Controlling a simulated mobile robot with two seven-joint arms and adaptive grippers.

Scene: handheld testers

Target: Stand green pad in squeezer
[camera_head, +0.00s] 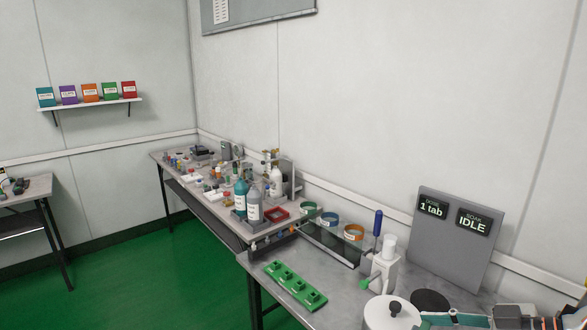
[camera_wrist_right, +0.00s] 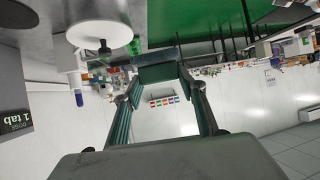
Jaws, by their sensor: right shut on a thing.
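My right gripper (camera_wrist_right: 158,72) has teal fingers in the right wrist view. It is shut on a dark green block, which I take to be the green pad (camera_wrist_right: 159,56); its shape is hard to make out. In the head view the right gripper (camera_head: 430,319) is at the bottom right edge, in front of the white squeezer (camera_head: 385,266), apart from it. A blue-handled piece stands by the squeezer, and a small green part (camera_head: 365,283) shows at its left. The squeezer also shows upside down in the right wrist view (camera_wrist_right: 74,72). My left gripper is not in view.
A round white lid with a black knob (camera_head: 382,314) and a dark disc (camera_head: 430,300) are close to the gripper. A green rack (camera_head: 295,284) lies left. A grey sign panel (camera_head: 455,240) reads "1 tab" and "IDLE". Bottles crowd the back bench (camera_head: 205,200).

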